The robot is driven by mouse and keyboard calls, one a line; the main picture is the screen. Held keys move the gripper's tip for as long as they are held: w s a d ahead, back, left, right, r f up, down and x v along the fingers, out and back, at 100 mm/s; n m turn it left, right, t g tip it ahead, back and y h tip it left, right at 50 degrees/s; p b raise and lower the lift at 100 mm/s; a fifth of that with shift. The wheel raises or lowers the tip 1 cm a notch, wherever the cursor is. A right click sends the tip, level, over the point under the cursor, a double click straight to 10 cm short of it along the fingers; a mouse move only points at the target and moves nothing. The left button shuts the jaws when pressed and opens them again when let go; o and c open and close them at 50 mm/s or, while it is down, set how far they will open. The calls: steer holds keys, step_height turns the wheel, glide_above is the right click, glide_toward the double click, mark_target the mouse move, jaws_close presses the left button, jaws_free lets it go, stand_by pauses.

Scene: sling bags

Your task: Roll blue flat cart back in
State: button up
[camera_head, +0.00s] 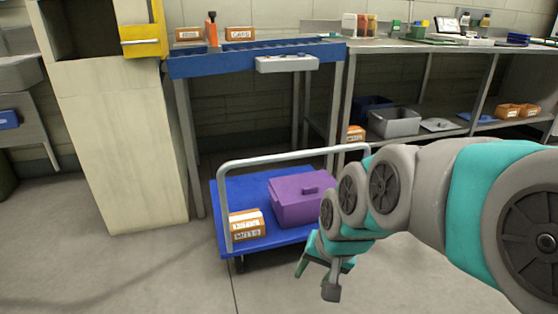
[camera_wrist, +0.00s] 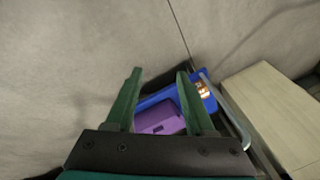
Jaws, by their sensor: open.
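The blue flat cart (camera_head: 238,187) stands on the floor in front of the blue-topped bench, its far edge near the bench legs. Its grey tubular handle (camera_head: 290,157) rises along the near side. A purple lidded box (camera_head: 300,200) and an orange-and-white carton (camera_head: 246,224) sit on the deck. My gripper (camera_head: 318,279) is open and empty, pointing down near the cart's front right corner. In the wrist view, the cart (camera_wrist: 209,103) and purple box (camera_wrist: 158,119) show between and beyond the open fingers (camera_wrist: 160,75). My arm hides the cart's right end.
The blue-topped bench (camera_head: 190,66) has open space under it. A pale cabinet (camera_head: 115,140) stands at the left, close to the cart. A shelf (camera_head: 440,128) at the right holds a grey bin (camera_head: 394,122) and cartons. The floor in front of the cart is clear.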

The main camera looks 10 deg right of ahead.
steer(key=w+r+m+t, duration=0.1)
steer(key=w, duration=0.3)
steer(key=w+r+m+t+b, duration=0.1)
steer(key=w+m, duration=0.1)
steer(key=w, duration=0.2)
steer(key=w+r+m+t+y, duration=0.1)
steer(key=w+t, duration=0.1)
steer(key=w, duration=0.3)
steer(key=shift+a, duration=0.3)
steer(key=shift+c, duration=1.4)
steer(key=w+d+r+m+t, duration=0.1)
steer(key=w+r+m, duration=0.1)
steer(key=w, duration=0.2)
steer(key=w+d+r+m+t+b, duration=0.1)
steer(key=w+r+m+t, duration=0.1)
steer(key=w, duration=0.2)
steer(key=w+d+r+m+t+b, duration=0.1)
steer(key=w+d+r+m+t, duration=0.1)
steer(key=w+m, duration=0.1)
steer(key=shift+w+r, duration=0.15)
steer(key=shift+w, duration=0.75)
jaws_close()
glide_toward(288, 158)
steer(key=f+x, duration=0.1)
steer(key=x, duration=0.4)
steer(key=shift+w+a+r, duration=0.15)
steer(key=shift+w+a, duration=0.1)
steer(key=shift+w, duration=0.35)
steer(key=shift+w, duration=0.1)
